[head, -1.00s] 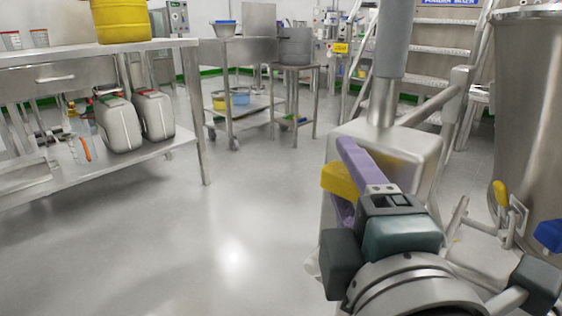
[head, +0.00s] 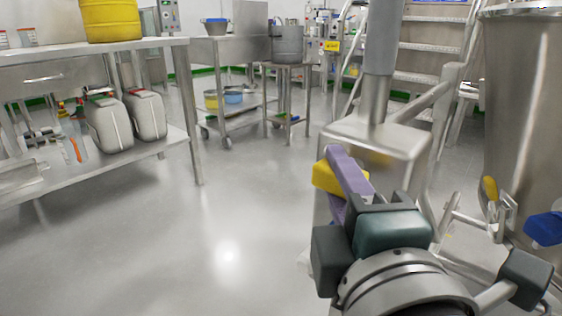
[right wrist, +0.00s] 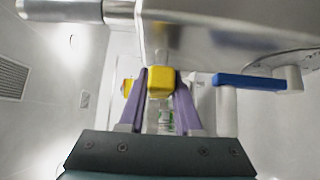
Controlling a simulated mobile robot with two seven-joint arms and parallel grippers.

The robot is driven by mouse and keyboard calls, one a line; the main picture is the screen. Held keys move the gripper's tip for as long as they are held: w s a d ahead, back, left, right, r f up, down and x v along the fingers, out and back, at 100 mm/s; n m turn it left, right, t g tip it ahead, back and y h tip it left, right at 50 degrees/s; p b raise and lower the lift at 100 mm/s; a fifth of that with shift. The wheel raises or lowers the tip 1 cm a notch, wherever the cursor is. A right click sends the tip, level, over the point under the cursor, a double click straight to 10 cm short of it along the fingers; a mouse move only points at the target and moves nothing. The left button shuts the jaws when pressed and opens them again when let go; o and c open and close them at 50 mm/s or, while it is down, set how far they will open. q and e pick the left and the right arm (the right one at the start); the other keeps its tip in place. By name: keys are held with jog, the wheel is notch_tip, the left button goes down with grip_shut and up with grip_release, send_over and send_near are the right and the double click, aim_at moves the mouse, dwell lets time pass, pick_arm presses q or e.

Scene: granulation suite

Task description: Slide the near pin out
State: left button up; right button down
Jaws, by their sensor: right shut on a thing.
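My right gripper (head: 333,170) has purple fingers and reaches forward to the steel housing below the grey post. It is shut on a yellow block-shaped grip (head: 324,177), seemingly the near pin's head. In the right wrist view the yellow pin head (right wrist: 160,82) sits between the two fingertips, under the steel body. The pin's shaft is hidden, so I cannot tell how far in it is. A second yellow piece (right wrist: 127,87) shows partly behind the left finger in that view. My left gripper is not in view.
A steel housing (head: 385,137) with a post stands right at the gripper. A large steel vessel (head: 520,110) with a blue handle (head: 545,228) is at the right. A steel bench (head: 165,43) with a yellow drum (head: 112,20) is at the left. The middle floor is clear.

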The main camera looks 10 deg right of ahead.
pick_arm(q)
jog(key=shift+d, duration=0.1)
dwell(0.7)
pick_arm(e)
jog(key=shift+s+a, duration=0.2)
jog(key=shift+a, duration=0.05)
jog(key=shift+s+a+b, duration=0.35)
jog(key=shift+s+a, duration=0.3)
jog(key=shift+a, duration=0.25)
jog(key=c, duration=1)
grip_release()
jog(key=o, duration=0.4)
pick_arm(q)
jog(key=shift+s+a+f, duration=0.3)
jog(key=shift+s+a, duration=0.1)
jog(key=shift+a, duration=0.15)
